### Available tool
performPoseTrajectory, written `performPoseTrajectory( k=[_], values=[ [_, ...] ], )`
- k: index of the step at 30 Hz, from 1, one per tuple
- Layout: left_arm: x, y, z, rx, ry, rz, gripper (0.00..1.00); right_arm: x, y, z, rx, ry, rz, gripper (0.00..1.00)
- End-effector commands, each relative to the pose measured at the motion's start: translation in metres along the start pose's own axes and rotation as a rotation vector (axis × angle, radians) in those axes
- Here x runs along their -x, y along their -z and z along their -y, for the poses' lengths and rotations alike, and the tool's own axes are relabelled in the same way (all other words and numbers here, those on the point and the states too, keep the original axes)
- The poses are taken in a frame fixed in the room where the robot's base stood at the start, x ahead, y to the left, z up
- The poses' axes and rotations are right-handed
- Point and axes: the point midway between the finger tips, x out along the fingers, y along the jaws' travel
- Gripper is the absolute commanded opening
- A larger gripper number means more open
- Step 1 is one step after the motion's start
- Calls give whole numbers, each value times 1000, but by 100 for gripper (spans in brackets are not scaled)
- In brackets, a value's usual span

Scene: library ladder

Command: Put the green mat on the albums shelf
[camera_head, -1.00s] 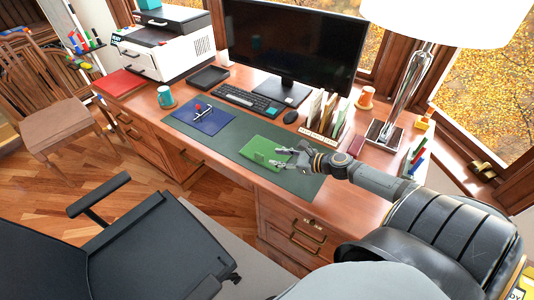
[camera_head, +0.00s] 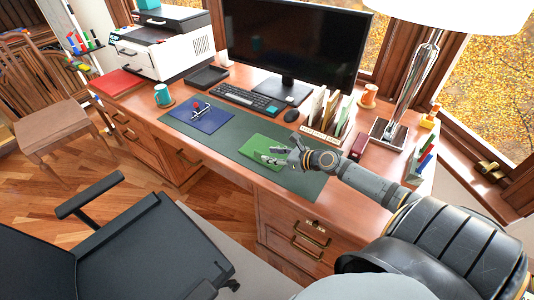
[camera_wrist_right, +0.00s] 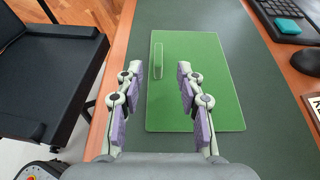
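The green mat (camera_head: 262,149) lies flat on the dark green desk pad (camera_head: 228,142). In the right wrist view the mat (camera_wrist_right: 215,95) shows a raised green grip or tab (camera_wrist_right: 158,60) near its left edge. My right gripper (camera_head: 272,155) is over the mat in the head view. In the right wrist view its two fingers (camera_wrist_right: 160,75) are apart with nothing between them, and the tab lies just beyond the fingertips. My left gripper is not in view. I cannot identify the albums shelf.
A blue mat (camera_head: 200,116) with a small red-and-white item lies to the left on the pad. A keyboard (camera_head: 248,99), mouse (camera_head: 291,115), file holder (camera_head: 325,125) and lamp (camera_head: 390,130) stand behind. A black chair (camera_head: 150,250) is in front of the desk.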

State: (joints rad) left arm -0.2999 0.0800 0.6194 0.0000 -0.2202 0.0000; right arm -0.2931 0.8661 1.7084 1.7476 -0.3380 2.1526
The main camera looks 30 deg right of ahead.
Motion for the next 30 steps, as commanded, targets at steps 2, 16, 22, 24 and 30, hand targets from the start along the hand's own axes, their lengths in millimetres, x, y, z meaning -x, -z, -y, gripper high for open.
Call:
performPoseTrajectory(
  k=[2,16,22,24,30],
  values=[
    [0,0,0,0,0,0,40,-1,0,0,0,0,0,38],
    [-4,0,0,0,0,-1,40,-53,-2,-3,1,0,1,38],
    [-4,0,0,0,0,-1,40,-53,-2,-3,2,-1,-1,36],
    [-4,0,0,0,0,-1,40,-53,-2,-3,2,-1,0,27],
    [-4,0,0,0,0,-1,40,-53,-2,-3,2,-1,0,0]
  ],
)
